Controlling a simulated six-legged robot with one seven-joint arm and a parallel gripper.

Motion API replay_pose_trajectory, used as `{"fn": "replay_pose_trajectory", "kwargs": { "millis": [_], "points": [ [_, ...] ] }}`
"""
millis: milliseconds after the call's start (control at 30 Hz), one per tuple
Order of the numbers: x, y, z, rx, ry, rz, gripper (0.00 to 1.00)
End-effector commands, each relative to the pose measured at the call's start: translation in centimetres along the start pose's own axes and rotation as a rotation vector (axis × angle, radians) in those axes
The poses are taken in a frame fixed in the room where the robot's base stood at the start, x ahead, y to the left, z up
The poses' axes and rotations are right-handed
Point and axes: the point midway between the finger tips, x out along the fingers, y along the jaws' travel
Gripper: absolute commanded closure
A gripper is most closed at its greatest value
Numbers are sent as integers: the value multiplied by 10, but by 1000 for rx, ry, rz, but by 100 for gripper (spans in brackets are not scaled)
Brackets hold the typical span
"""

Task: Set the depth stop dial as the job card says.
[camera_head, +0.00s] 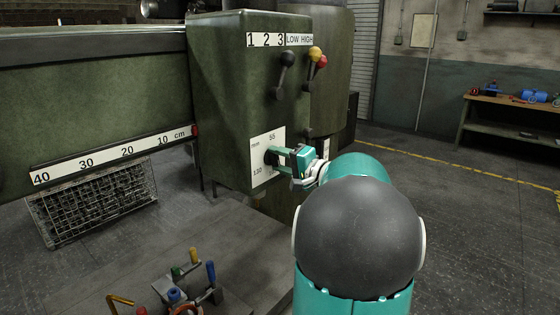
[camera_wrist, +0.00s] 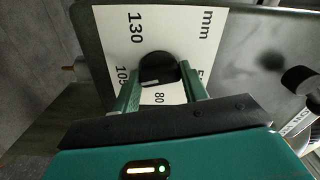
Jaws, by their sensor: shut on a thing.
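The depth stop dial is a black round knob (camera_wrist: 157,68) on a white scale plate (camera_wrist: 178,22) marked mm, 130, 105 and 80, with another number partly hidden. In the head view the plate (camera_head: 260,171) is low on the front of the green machine housing (camera_head: 222,100), with 55 and 130 readable. My gripper (camera_wrist: 160,78) is shut on the knob, one finger on each side; in the head view my gripper (camera_head: 280,158) reaches the plate from the right. A pale mark on the knob lies toward 105 and 80; its exact reading is unclear.
A cm scale (camera_head: 105,157) runs along the arm at left. Floor at right is clear.

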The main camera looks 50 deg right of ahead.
Motion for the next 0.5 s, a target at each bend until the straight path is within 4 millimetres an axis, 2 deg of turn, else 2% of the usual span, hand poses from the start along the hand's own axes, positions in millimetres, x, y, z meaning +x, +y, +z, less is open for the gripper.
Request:
{"fn": "replay_pose_trajectory", "kwargs": {
  "millis": [467, 500],
  "points": [
    [0, 0, 0, -20, -1, -1, 79],
    [0, 0, 0, -19, -1, 0, 54]
  ]
}}
